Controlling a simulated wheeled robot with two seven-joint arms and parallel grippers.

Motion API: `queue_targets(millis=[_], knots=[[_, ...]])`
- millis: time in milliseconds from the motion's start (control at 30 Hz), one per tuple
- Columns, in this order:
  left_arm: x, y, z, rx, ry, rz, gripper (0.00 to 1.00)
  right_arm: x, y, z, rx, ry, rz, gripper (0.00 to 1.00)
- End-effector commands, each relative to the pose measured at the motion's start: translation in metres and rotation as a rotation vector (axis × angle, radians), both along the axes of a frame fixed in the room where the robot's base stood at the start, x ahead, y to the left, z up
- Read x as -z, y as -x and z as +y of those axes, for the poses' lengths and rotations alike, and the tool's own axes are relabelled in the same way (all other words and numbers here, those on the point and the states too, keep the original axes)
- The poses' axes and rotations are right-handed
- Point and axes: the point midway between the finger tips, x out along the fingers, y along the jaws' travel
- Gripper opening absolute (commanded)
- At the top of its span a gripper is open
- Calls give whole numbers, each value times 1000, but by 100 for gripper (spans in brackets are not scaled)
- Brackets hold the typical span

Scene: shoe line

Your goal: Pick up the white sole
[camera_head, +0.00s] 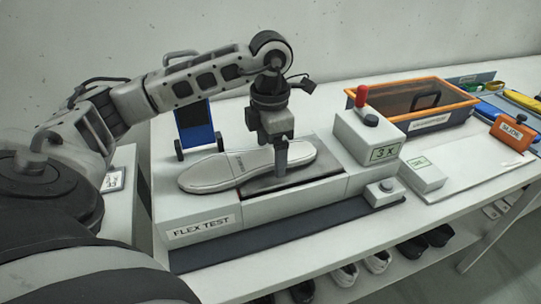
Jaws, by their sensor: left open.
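The white sole (215,172) lies flat on top of the flex test machine (270,206), long side running left to right. My left gripper (281,167) points straight down over the right-middle part of the sole. Its fingers are seen nearly edge-on and overlap the sole's front edge in the picture. I cannot tell whether they touch it. The gripper is open with nothing held. My right gripper does not show.
The machine's raised block (367,134) with a red knob stands just right of the sole. A blue panel (195,124) stands behind the sole's left part. An orange-rimmed bin (471,105) sits farther right. Several shoes lie on the shelf below.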

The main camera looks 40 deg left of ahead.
Motion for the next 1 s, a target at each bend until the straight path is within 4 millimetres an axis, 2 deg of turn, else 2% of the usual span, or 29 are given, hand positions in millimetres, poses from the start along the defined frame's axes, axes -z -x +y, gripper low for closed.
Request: queue_targets(millis=[267, 400, 467, 833, 1000], knots=[[4, 0, 0, 0, 0, 0, 86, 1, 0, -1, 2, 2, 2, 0], [4, 0, 0, 0, 0, 0, 47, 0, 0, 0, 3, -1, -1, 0], [4, 0, 0, 0, 0, 0, 30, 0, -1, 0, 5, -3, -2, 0], [0, 0, 0, 0, 0, -3, 30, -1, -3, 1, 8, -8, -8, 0], [-16, -1, 0, 1, 1, -6, 30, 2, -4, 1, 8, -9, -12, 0]])
